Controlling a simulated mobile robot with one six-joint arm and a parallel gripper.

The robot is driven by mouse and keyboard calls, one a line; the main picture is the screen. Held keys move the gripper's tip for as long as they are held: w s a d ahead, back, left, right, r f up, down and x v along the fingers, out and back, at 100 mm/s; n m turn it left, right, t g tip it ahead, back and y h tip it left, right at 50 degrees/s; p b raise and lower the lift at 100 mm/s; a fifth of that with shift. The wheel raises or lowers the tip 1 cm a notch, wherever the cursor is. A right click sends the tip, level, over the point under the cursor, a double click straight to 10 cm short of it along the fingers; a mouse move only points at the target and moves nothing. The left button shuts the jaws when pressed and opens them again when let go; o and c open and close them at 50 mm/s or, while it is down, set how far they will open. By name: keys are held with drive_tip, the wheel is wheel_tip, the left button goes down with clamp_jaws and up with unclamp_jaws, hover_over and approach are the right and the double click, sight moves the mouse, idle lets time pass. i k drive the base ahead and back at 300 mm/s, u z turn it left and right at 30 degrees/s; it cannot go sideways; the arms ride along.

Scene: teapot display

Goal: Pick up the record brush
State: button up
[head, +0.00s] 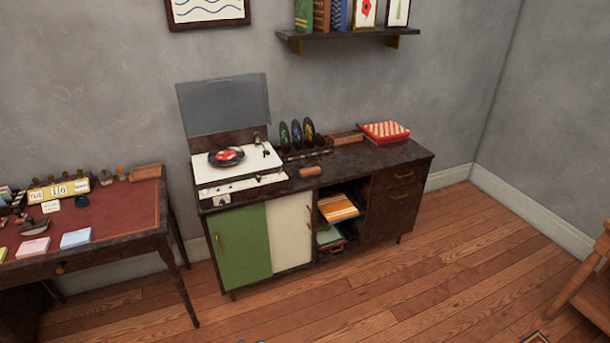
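A small brown block (310,171), which looks like the record brush, lies near the front edge of the dark cabinet top (370,162). It sits just right of the white record player (238,168), apart from it. The player's lid is up, and a black record with a red label (227,156) lies on its platter. My gripper is not in view.
Records in a rack (297,137), a wooden tray (346,138) and a red checkered box (385,132) stand along the cabinet's back. A wall shelf (350,33) hangs above. A red-topped desk (120,208) stands left. The floor in front (330,300) is mostly clear.

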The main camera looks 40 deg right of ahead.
sight(308, 173)
drive_tip(key=z, duration=0.1)
drive_tip(key=i, duration=0.95)
drive_tip(key=u, duration=0.05)
